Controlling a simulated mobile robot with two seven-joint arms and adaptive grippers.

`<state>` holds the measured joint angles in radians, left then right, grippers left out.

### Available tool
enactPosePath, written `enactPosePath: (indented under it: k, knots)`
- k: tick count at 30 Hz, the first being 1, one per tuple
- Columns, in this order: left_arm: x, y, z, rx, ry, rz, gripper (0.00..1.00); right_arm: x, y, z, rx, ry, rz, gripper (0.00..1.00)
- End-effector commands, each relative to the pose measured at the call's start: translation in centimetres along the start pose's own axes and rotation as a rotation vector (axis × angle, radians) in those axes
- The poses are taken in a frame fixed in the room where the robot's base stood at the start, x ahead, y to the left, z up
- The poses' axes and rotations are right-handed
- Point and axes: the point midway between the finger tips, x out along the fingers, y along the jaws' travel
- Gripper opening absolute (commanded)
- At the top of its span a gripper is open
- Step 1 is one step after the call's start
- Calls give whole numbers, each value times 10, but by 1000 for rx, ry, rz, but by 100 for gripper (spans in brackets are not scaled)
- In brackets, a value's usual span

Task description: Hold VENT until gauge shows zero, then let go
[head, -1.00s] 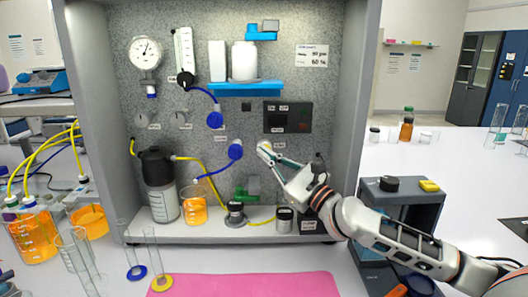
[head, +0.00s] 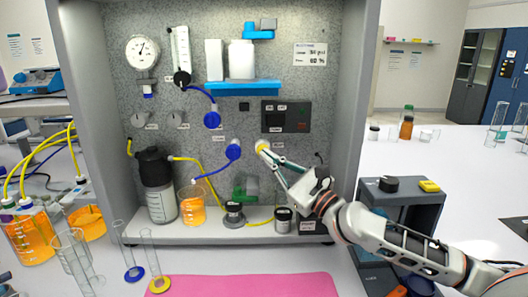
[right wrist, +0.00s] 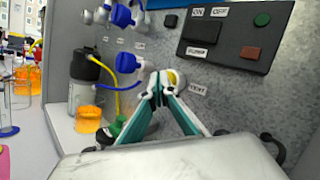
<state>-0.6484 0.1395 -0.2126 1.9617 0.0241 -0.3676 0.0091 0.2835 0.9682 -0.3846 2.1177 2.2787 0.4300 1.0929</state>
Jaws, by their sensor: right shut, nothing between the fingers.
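The yellow VENT button (head: 262,145) is on the grey speckled panel; it also shows beside the VENT label in the right wrist view (right wrist: 178,79). My right gripper (head: 265,152) is shut and empty. In the right wrist view its fingertips (right wrist: 160,88) are together at the button and cover part of it. I cannot tell whether the button is pressed in. The round white gauge (head: 142,51) is at the panel's upper left. Its dark needle points upward and a little right; the scale is too small to read. My left gripper is not in view.
The black ON/OFF pump switch box (right wrist: 238,32) sits above the button. A blue valve knob (head: 234,149) is just left. A dark-capped bottle (head: 160,188) and an orange beaker (head: 191,208) stand on the rig's shelf. A pink mat (head: 250,287) lies in front.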

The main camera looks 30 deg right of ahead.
Motion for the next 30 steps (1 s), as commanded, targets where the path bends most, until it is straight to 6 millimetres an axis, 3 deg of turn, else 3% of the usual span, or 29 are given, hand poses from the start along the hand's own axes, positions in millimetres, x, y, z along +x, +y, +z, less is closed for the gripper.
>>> enactPosePath:
  k: [9,30]
  knots:
    - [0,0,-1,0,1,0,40,-2,4,2,4,-2,4,0]
    - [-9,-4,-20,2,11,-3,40,-36,29,27,5,-2,4,0]
